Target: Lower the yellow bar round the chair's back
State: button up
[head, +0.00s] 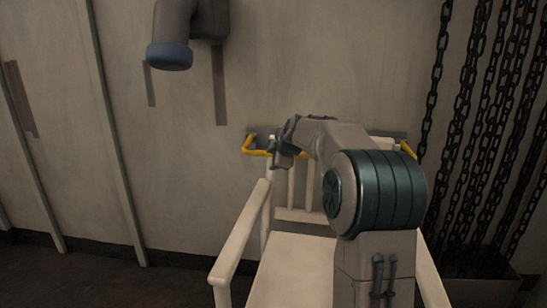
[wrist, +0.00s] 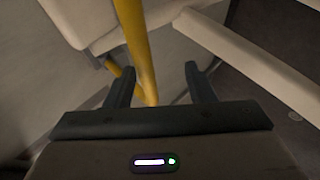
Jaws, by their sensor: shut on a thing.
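The yellow bar (head: 257,152) runs from a bracket on the wall at the left of the chair's back, and its other end (head: 408,149) shows at the right. My arm hides its middle. The white chair (head: 290,262) stands against the wall, its slatted back partly hidden behind my arm. My gripper (head: 281,155) is at the bar's left part, near the top of the chair's back.
Dark chains (head: 485,130) hang at the right, close to the chair. A thick pipe with a blue end (head: 170,55) juts from the wall at upper left. The floor left of the chair (head: 130,285) is clear. The chair's left armrest (head: 240,232) reaches forward below my gripper.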

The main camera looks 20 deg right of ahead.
jog(key=p+v, duration=0.1)
jog(key=v, duration=1.1)
jog(key=shift+s+p, duration=0.25)
jog(key=shift+p, duration=0.1)
jog(key=shift+r, duration=0.2)
jog(key=s+a+r+m+g+p, duration=0.2)
jog(key=s+a+r+m+p, duration=0.2)
jog(key=s+p, duration=0.7)
jog(key=s+a+r+m+g+p, duration=0.3)
jog(key=s+r+m+p, duration=0.3)
jog(key=s+p, duration=0.5)
jog(key=s+a+r+m+g+p, duration=0.2)
jog(key=s+a+r+m+p, duration=0.3)
jog(key=s+p, duration=0.6)
jog(key=shift+s+a+r+h+p, duration=0.2)
jog(key=shift+s+r+h+p, duration=0.2)
jog(key=shift+p, duration=0.35)
